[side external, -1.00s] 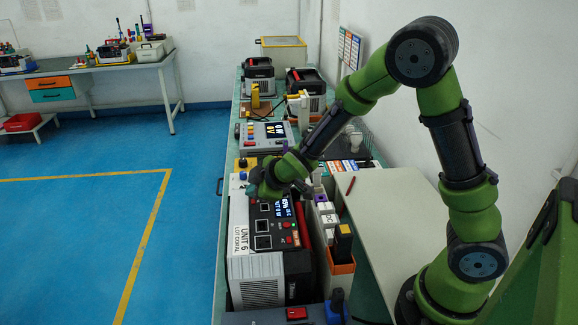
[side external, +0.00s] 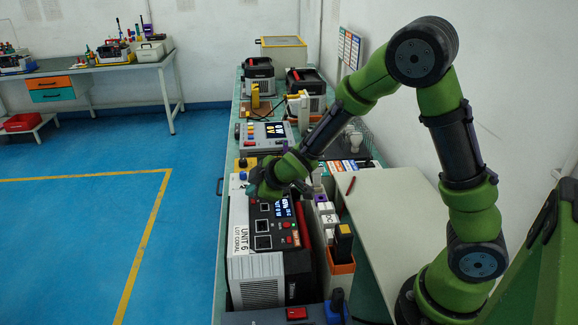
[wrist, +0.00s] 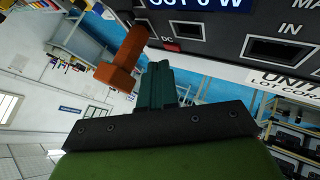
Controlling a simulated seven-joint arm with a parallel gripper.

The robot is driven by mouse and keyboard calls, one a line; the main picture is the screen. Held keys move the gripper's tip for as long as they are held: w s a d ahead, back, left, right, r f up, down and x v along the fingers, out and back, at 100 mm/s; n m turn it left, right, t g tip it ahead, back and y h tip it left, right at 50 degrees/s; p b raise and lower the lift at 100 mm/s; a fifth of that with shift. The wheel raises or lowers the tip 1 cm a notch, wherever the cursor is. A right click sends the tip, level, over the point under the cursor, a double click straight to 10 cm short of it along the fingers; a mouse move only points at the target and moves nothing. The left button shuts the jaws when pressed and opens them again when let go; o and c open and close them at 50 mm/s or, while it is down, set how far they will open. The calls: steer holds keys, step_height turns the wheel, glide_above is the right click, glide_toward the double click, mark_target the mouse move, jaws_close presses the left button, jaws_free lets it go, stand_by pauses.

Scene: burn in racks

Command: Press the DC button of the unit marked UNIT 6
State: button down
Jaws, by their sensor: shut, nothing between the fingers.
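The unit marked UNIT 6 (side external: 256,268) stands at the near end of the bench in the side view, its dark panel facing up with a lit display. My gripper (side external: 258,190) is over the far end of that panel. In the wrist view the panel (wrist: 215,28) fills the top, with a blue display reading "OUT 0 W". The DC button (wrist: 172,47) is small and red, just under the DC label. My shut, empty teal fingers (wrist: 157,66) point toward the panel, their tips close below the button in the picture. I cannot tell whether they touch.
An orange-brown bar (wrist: 125,58) sticks out from the panel, left of my fingers in the wrist view. An orange bin (side external: 341,268) stands right of the unit, and a grey device with coloured buttons (side external: 262,135) behind it. A pale board (side external: 385,205) is at the right.

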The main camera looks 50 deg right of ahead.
steer(key=shift+f, duration=0.1)
stand_by(0.5)
steer(key=shift+f, duration=0.35)
steer(key=shift+f, duration=0.2)
stand_by(0.4)
steer(key=shift+r, duration=0.65)
steer(key=shift+r, duration=0.1)
steer(key=shift+r, duration=2.9)
steer(key=shift+r, duration=0.1)
step_height(320, 180, up, 8)
glide_above(255, 203)
